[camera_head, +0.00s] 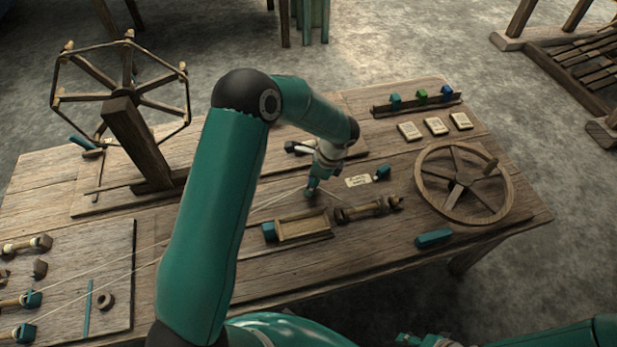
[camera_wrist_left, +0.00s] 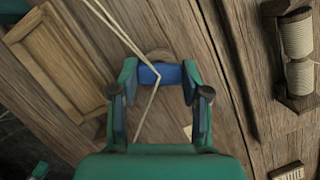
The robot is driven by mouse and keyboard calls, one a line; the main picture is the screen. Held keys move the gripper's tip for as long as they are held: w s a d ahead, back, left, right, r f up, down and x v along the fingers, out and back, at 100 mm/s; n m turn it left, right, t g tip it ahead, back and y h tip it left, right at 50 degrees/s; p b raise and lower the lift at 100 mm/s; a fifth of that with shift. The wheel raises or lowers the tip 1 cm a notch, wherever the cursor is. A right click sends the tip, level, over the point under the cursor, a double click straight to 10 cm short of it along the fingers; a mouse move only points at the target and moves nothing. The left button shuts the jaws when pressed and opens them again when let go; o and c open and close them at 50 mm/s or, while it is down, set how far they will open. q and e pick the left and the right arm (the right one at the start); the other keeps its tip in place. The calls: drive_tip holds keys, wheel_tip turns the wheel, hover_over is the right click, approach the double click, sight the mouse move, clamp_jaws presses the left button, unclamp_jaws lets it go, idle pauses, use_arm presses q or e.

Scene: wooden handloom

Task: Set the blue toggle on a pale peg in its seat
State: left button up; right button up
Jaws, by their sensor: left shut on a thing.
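My left gripper (camera_head: 311,190) is over the middle of the wooden table, pointing down. In the left wrist view its two fingers (camera_wrist_left: 161,80) are shut on the blue toggle (camera_wrist_left: 162,74), one at each end. Pale cords (camera_wrist_left: 116,32) run from the upper left to the toggle and bend back there. A round wooden piece (camera_wrist_left: 157,55) shows just behind the toggle; I cannot tell whether they touch. I cannot make out a pale peg or the seat. My right gripper (camera_head: 424,341) is partly in view at the bottom edge, its jaws unclear.
A shallow wooden tray (camera_head: 303,229) lies close to the left gripper. A spoked wheel (camera_head: 464,184) stands at the right, and a large winder (camera_head: 122,88) at the left. A rack (camera_head: 418,104) with blue and green pieces stands at the back. Bare tabletop (camera_head: 350,257) lies in front.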

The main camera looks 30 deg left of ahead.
use_arm(q)
drive_tip(key=shift+f, duration=0.15)
drive_tip(key=o, duration=0.8)
drive_tip(key=v, duration=1.2)
